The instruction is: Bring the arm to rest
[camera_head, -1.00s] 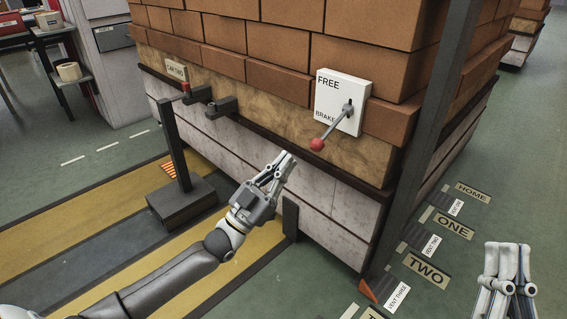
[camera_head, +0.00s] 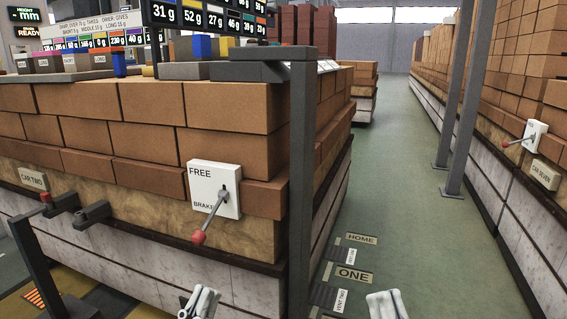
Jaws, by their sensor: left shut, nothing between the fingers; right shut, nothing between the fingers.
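My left gripper (camera_head: 199,302) shows at the bottom edge, left of centre, in front of the brick car's pale lower wall. It is shut and empty, and only its fingers show. My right gripper (camera_head: 386,304) is at the bottom edge, right of centre, over the green floor. It is shut and empty, with only its tips in view. Both are apart from the white FREE/BRAKE plate (camera_head: 200,183). The plate's red-knobbed lever (camera_head: 211,218) slants down to the left, its knob near the BRAKE word. My arms are out of view below.
The brick stack (camera_head: 150,140) of car two fills the left. A dark post (camera_head: 301,160) stands at its corner. A green aisle (camera_head: 405,170) with floor labels HOME and ONE runs back on the right. Car seven's bricks (camera_head: 500,90) and posts (camera_head: 465,100) border the aisle.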

